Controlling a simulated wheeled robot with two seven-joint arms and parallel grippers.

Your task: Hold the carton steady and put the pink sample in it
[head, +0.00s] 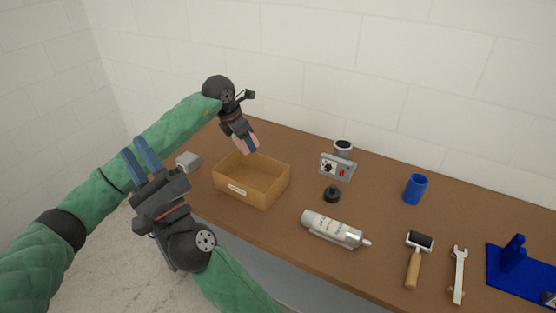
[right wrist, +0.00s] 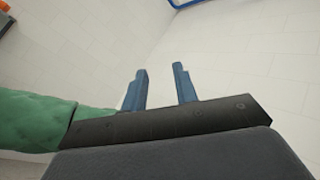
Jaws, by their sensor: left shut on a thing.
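The carton (head: 233,190) is an open brown box with a white label, standing upright at the left part of the table. My left gripper (head: 246,146) points down above the carton's back edge. It is shut on the pink sample (head: 240,146), which shows only partly between the fingers. Whether the sample is inside the rim or above it is hard to tell. My right gripper (head: 138,154) is left of the carton, off the table edge and apart from it. Its blue fingers stand apart and empty, also in the right wrist view (right wrist: 160,90).
A grey block (head: 188,160) lies left of the carton.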

